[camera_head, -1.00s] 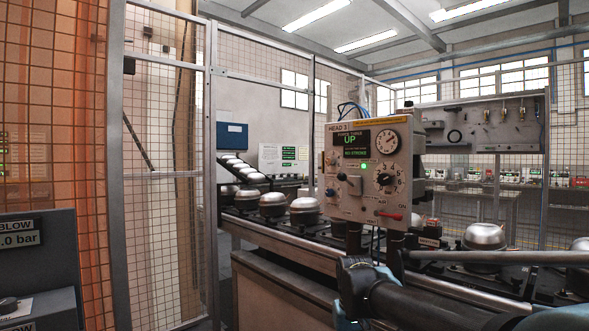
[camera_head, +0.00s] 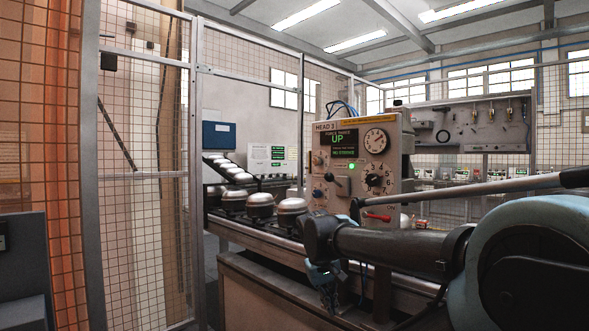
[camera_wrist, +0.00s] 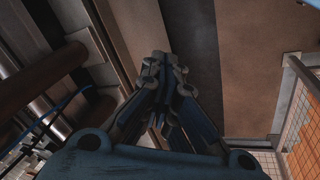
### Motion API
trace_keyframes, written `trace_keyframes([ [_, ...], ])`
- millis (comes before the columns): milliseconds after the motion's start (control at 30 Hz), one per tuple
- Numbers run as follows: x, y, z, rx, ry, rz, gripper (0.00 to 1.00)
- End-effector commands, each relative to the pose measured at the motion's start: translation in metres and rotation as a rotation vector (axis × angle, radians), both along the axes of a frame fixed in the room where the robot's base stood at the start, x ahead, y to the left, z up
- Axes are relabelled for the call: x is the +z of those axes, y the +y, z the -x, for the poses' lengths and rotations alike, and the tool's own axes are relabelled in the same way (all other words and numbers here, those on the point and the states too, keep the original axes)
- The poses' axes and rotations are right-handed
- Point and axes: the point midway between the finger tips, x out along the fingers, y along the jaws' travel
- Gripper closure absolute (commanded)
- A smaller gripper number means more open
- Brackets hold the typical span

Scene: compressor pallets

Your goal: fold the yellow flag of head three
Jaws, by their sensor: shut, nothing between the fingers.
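The head three unit is a beige control box (camera_head: 326,196) marked HEAD 3, with a green-lit screen reading UP, a round gauge, knobs and a red lever (camera_head: 378,217). A thin yellow strip (camera_head: 372,118) with small print runs along its top; I cannot tell whether this is a flag or a label. No separate yellow flag can be made out. My gripper (camera_head: 328,296) hangs below and in front of the box, pointing down, apart from it. In the wrist view my gripper (camera_wrist: 163,62) has its fingers together, with nothing between them.
A mesh fence (camera_head: 145,150) stands at the left. My arm fills the lower right. In the wrist view, a brown panel (camera_wrist: 255,60) lies below my gripper.

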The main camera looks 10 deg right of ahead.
Motion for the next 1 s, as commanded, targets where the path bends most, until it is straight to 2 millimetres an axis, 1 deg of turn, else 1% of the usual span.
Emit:
trace_keyframes([
  [33,0.023,-0.002,-0.018,0.018,0.001,0.05,1.0],
  [133,0.062,-0.008,-0.05,0.038,-0.005,0.15,1.0],
  [233,0.103,-0.009,-0.083,0.058,-0.018,0.251,1.0],
  [267,0.115,-0.008,-0.093,0.063,-0.023,0.281,1.0],
  [300,0.131,-0.007,-0.107,0.071,-0.031,0.322,1.0],
  [367,0.155,-0.003,-0.128,0.08,-0.046,0.381,1.0],
  [400,0.171,0.0,-0.142,0.088,-0.057,0.419,1.0],
  [467,0.196,0.007,-0.164,0.096,-0.075,0.478,1.0],
  [500,0.212,0.012,-0.178,0.102,-0.09,0.516,1.0],
  [567,0.236,0.022,-0.199,0.11,-0.113,0.573,1.0],
  [600,0.252,0.03,-0.212,0.114,-0.13,0.612,1.0],
  [667,0.276,0.043,-0.232,0.121,-0.16,0.666,1.0],
  [700,0.291,0.052,-0.246,0.125,-0.18,0.703,1.0],
  [767,0.314,0.068,-0.264,0.13,-0.211,0.757,1.0],
  [800,0.328,0.079,-0.276,0.133,-0.233,0.79,1.0],
  [900,0.361,0.106,-0.3,0.136,-0.287,0.865,1.0],
  [1000,0.385,0.129,-0.318,0.138,-0.333,0.923,1.0],
])
